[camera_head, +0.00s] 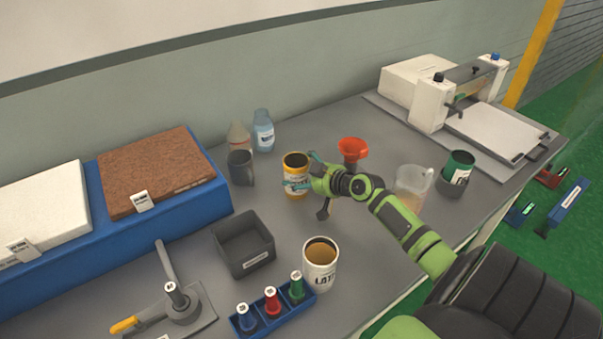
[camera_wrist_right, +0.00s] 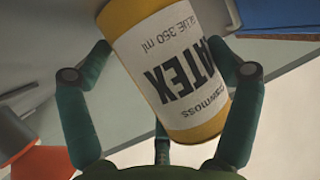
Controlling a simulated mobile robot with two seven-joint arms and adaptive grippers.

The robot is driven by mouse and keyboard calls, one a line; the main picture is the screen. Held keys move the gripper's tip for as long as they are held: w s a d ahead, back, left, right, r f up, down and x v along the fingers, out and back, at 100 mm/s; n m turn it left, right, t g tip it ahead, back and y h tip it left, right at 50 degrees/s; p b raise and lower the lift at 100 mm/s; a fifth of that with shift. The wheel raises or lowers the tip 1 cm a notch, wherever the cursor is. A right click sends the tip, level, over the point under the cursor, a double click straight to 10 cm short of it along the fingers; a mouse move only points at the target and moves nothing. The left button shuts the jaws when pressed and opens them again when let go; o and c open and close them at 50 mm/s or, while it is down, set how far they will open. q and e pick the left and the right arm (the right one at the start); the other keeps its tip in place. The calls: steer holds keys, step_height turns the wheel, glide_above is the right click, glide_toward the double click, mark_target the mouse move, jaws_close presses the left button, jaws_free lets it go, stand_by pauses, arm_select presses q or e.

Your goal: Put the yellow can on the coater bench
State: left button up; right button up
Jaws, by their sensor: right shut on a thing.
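The yellow can (camera_head: 295,187) with a white label stands out near the middle of the grey worktop in the head view. My right gripper (camera_head: 298,182) reaches it from the right and is shut on it. In the right wrist view the can (camera_wrist_right: 175,75) fills the middle, between the dark green fingers of the gripper (camera_wrist_right: 168,68). I cannot tell whether the can touches the worktop. A white coater machine (camera_head: 424,98) with a flat bed (camera_head: 495,132) stands on a grey plate at the far right of the worktop. My left gripper is not in view.
A red funnel (camera_head: 352,150), clear jug (camera_head: 411,186) and green can (camera_head: 458,173) stand between the yellow can and coater. A dark mug (camera_head: 241,168), bottles, grey bin (camera_head: 243,245) and white can (camera_head: 320,264) surround the left side. The worktop in front of the coater plate has free patches.

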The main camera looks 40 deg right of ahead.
steer(key=shift+f, duration=0.15)
steer(key=o, duration=1.2)
steer(key=shift+r, duration=0.3)
steer(key=shift+s, duration=0.35)
steer(key=shift+b+v, duration=0.7)
steer(key=shift+v, duration=5)
